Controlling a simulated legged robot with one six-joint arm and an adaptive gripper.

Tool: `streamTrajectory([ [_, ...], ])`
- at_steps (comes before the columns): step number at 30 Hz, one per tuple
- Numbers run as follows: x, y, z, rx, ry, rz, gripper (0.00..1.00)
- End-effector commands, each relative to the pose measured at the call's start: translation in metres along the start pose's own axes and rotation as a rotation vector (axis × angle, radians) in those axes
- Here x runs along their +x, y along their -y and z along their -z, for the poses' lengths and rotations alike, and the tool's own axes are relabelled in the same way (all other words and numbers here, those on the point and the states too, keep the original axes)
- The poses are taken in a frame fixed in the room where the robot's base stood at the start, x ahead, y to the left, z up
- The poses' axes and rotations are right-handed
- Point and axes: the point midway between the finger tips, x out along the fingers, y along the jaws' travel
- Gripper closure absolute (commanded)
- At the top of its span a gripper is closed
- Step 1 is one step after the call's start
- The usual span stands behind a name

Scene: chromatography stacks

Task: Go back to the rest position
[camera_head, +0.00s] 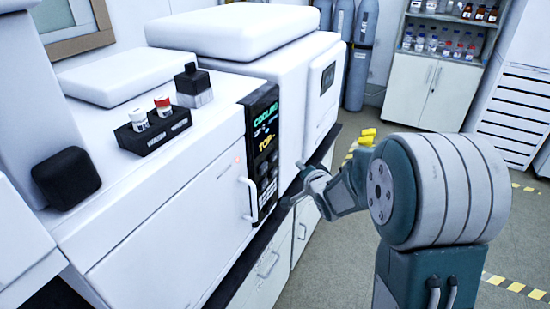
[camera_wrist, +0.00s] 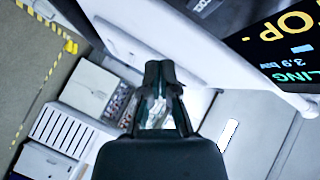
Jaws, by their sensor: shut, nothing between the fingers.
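My gripper (camera_head: 297,188) reaches left from my grey and teal arm, in front of the white chromatography stack (camera_head: 190,180). It is close to the black display panel (camera_head: 262,150), a little to its right, and appears clear of it. In the wrist view my gripper (camera_wrist: 159,68) points up the picture with its fingers together and nothing held. The display panel (camera_wrist: 285,45) shows there at the upper right, with yellow and green text.
A black holder (camera_head: 155,135) with two small vials and a dark-capped bottle (camera_head: 193,86) stand on the stack. Gas cylinders (camera_head: 361,55) and a white cabinet (camera_head: 432,88) with bottles above stand behind. The floor (camera_head: 335,255) between stack and arm is open.

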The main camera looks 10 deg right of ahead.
Motion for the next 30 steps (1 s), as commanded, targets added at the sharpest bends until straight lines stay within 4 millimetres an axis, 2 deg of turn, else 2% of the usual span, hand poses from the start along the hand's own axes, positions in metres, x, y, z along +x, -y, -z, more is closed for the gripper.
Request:
streamTrajectory([
  [7, -0.001, 0.001, 0.000, -0.004, -0.001, -0.002, 1.00],
  [11, -0.014, 0.009, 0.006, -0.063, -0.006, -0.048, 1.00],
  [17, -0.065, 0.028, 0.018, -0.256, 0.016, -0.221, 1.00],
  [21, -0.108, 0.036, 0.019, -0.381, 0.070, -0.337, 1.00],
  [26, -0.164, 0.041, 0.010, -0.508, 0.172, -0.448, 1.00],
  [30, -0.215, 0.043, -0.004, -0.608, 0.290, -0.517, 1.00],
])
